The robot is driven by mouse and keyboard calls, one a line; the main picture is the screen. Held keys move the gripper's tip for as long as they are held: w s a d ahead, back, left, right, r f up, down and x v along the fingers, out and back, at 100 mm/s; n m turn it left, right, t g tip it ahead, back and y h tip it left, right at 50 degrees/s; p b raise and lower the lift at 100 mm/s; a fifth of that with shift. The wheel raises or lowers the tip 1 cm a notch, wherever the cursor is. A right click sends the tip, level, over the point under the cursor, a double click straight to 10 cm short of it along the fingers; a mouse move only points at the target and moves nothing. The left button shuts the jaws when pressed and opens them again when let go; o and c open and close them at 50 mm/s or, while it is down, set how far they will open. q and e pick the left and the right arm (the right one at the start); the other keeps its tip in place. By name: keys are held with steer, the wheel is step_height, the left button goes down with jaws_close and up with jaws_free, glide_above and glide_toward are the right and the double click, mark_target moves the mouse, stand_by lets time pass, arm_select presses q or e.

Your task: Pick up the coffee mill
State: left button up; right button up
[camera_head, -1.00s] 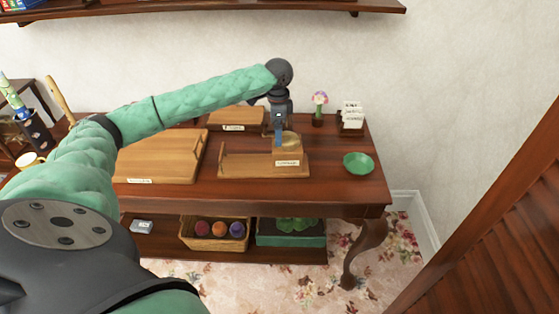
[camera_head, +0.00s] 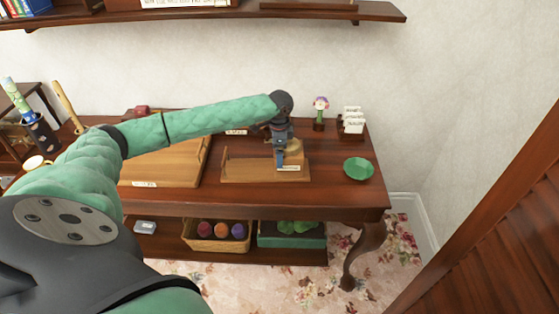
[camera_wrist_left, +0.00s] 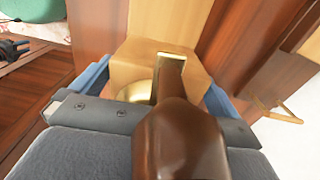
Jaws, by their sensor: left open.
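The coffee mill (camera_head: 294,153) has a light wooden body with a brass bowl on top. It stands on the right part of a labelled wooden tray (camera_head: 240,170) on the table. In the left wrist view, its wooden box (camera_wrist_left: 140,62), brass part and brown crank knob (camera_wrist_left: 185,135) fill the middle, the knob close to the camera. My left gripper (camera_head: 280,158) points down at the mill and is open. In the wrist view, its blue fingers (camera_wrist_left: 155,88) lie on either side of the mill's upper part. Contact cannot be told. My right gripper is not in view.
A larger wooden tray (camera_head: 160,168) lies left of the mill's tray. A wall shelf (camera_head: 290,12) hangs above. The table front is clear.

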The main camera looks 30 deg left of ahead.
arm_select(q)
steer(key=c, duration=1.6)
steer(key=shift+c, duration=0.2)
steer(key=shift+r, duration=0.1)
